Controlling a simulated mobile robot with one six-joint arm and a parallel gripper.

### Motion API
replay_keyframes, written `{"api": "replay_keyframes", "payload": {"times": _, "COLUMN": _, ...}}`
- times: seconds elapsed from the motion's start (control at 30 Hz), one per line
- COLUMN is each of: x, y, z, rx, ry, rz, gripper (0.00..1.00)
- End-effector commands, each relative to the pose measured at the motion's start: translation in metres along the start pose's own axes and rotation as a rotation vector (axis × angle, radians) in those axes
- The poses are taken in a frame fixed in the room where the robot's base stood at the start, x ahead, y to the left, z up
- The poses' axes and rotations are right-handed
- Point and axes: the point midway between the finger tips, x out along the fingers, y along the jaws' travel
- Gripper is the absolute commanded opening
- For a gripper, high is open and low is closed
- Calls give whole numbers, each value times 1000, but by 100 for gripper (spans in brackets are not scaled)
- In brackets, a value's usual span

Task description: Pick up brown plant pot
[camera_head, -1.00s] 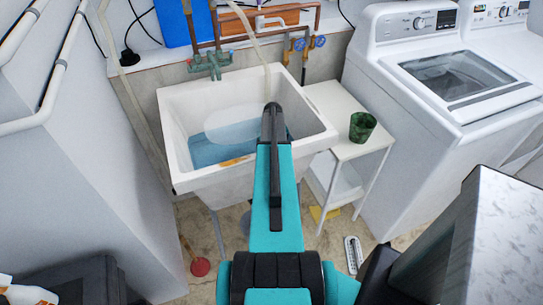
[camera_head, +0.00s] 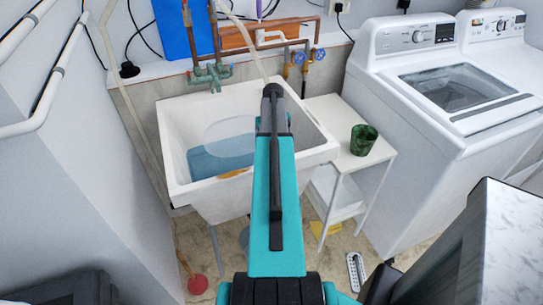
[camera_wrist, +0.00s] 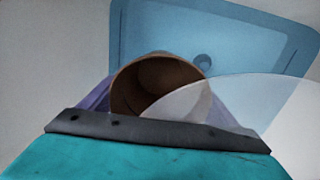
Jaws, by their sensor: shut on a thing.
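The brown plant pot (camera_wrist: 158,82) is in the wrist view, with its round open mouth facing the camera. My gripper (camera_wrist: 158,104) is shut on it, with purplish fingers at its left and right sides. A translucent pale disc (camera_wrist: 235,105) overlaps the pot's lower right in that view. The pot's lower part is hidden behind the dark edge of my wrist. In the head view my arm reaches over the white sink (camera_head: 180,150), and my gripper is hidden behind the arm. A small orange-brown patch (camera_head: 232,173) shows in the sink; I cannot tell if it is the pot.
Blue water or a blue basin floor (camera_head: 220,155) lies in the sink. A dark green pot (camera_head: 363,139) stands on the white side table (camera_head: 335,115) to the right. Washing machines (camera_head: 450,90) stand farther right. Copper pipes and taps (camera_head: 211,74) run behind the sink.

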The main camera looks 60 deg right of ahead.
Motion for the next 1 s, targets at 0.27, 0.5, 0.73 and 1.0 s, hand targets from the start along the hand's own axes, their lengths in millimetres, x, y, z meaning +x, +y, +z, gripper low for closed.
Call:
{"api": "replay_keyframes", "payload": {"times": 0.27, "x": -47, "y": 0, "z": -1, "rx": 0, "ry": 3, "rz": 1, "gripper": 56}}
{"api": "replay_keyframes", "payload": {"times": 0.5, "x": -87, "y": 0, "z": -1, "rx": 0, "ry": 3, "rz": 1, "gripper": 56}}
{"api": "replay_keyframes", "payload": {"times": 0.73, "x": -119, "y": 1, "z": -1, "rx": 1, "ry": 2, "rz": 1, "gripper": 56}}
{"api": "replay_keyframes", "payload": {"times": 1.0, "x": -138, "y": 1, "z": 0, "rx": 1, "ry": 1, "rz": 0, "gripper": 56}}
